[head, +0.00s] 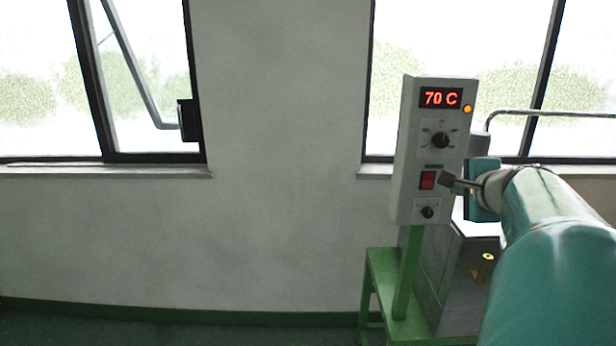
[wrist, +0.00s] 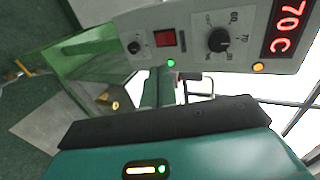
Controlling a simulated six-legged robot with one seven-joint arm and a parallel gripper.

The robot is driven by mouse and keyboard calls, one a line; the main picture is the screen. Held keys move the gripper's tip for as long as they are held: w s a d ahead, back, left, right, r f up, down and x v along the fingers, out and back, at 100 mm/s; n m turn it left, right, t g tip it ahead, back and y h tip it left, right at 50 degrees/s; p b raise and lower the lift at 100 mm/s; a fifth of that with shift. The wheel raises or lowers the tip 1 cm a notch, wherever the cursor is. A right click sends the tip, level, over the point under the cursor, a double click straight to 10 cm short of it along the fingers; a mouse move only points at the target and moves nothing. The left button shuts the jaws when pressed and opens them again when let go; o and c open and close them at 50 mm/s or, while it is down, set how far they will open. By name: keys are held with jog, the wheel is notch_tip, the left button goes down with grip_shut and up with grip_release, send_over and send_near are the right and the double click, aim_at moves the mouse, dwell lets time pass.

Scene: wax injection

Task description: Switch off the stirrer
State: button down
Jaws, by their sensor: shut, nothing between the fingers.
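The grey control panel (head: 404,150) stands upright at the right in the head view, and its face crosses the top of the wrist view (wrist: 275,15). A red rocker switch (head: 428,180) sits low on it, with a small black knob (head: 428,212) below and a larger black knob (head: 440,140) above. The switch also shows in the wrist view (wrist: 165,39). I cannot read the labels or the rocker's position. My gripper (head: 449,182) is shut and empty, its dark tips just right of the switch in the head view. I cannot tell whether they touch the panel.
The display (head: 440,98) reads 70 C, with an orange lamp (head: 467,108) lit beside it. A green stand (head: 384,290) carries the panel and a metal tank (head: 462,285) with a brass fitting (head: 484,266). Windows and a bare wall lie behind. The left floor is clear.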

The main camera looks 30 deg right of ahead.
aim_at(427, 186)
jog(key=x, duration=1.4)
jog(key=shift+f, duration=0.1)
jog(key=shift+w+d+f, duration=0.1)
jog(key=shift+f, duration=0.1)
